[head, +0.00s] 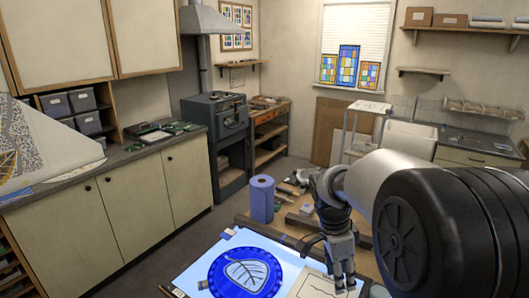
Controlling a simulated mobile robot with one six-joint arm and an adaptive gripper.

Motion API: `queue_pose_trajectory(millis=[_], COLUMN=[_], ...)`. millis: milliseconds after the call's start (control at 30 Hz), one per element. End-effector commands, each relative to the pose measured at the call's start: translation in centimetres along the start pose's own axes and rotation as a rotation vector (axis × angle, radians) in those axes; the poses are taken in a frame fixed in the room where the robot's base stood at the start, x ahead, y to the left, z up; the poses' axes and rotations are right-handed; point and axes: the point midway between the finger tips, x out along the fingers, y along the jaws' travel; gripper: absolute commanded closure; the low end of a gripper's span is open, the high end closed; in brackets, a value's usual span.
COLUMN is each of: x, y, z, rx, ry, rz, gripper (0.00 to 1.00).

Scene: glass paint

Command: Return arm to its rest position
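My arm reaches in from the right side of the head view, with its large black joint and white link in the foreground. My gripper (340,283) points down over the right part of the lit worktable (222,248), near a pale sheet with dark lines (310,284). Its fingertips are small and dark here, and I cannot tell how far apart they are. No held object shows at them. A round blue glass piece with a leaf design (246,272) lies on the lit surface, left of my gripper and apart from it.
A blue paper roll (261,199) stands behind the lit surface, beside wooden pieces and small tools. A counter with cabinets (130,205) runs along the left wall. A dark kiln (217,118) stands at the back under a hood. Open floor lies between counter and table.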

Motion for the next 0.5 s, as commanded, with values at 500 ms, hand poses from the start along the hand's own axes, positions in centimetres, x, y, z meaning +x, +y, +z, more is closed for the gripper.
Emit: queue_pose_trajectory(millis=[500], x=[-2.1], y=[17.1], z=[4.3], rx=[-0.954], ry=[0.052], rz=[-0.342], gripper=[0.62])
